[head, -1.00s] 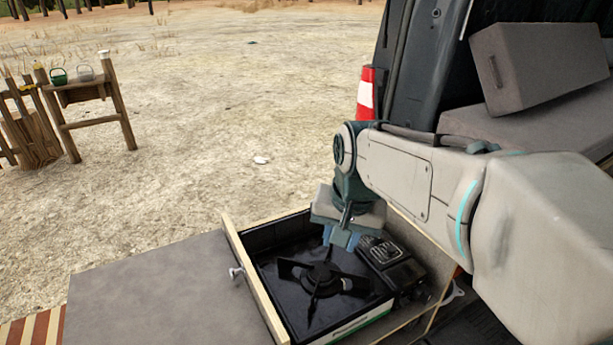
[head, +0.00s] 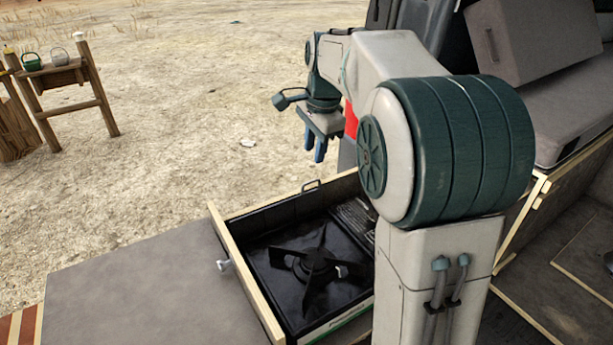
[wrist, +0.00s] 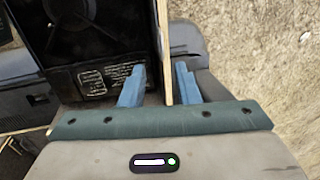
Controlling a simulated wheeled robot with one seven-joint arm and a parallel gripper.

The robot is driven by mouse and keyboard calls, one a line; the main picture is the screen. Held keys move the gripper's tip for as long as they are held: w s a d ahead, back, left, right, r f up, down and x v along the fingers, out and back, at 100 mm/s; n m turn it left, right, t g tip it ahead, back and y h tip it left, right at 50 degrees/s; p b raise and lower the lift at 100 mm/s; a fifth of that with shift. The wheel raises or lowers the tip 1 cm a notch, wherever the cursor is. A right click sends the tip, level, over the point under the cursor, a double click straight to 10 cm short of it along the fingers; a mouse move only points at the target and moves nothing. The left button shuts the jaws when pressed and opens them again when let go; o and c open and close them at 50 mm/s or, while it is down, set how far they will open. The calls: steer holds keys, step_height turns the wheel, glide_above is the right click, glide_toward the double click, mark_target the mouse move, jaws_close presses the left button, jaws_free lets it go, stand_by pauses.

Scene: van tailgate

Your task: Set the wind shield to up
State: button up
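The camp stove (head: 300,285) sits in an open wooden drawer (head: 243,275), with its black top and burner facing up. A dark upright strip (head: 270,218) runs along the stove's far side; I cannot tell whether this is the wind shield or the drawer's lining. My gripper (head: 318,160) hangs above and beyond the drawer's far side, fingers pointing down. In the wrist view (wrist: 159,85) its two blue fingers are apart with nothing held. The stove's black surface (wrist: 112,45) and a drawer edge show below them there. My arm hides the stove's right part in the head view.
A grey flat surface (head: 140,290) lies left of the drawer. A wooden stand (head: 75,85) with small pots is far left. Open sandy ground (head: 190,140) lies beyond the drawer.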

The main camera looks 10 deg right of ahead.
step_height(320, 180, down, 9)
steer(key=w, duration=0.1)
steer(key=shift+w+a, duration=0.35)
jaws_close()
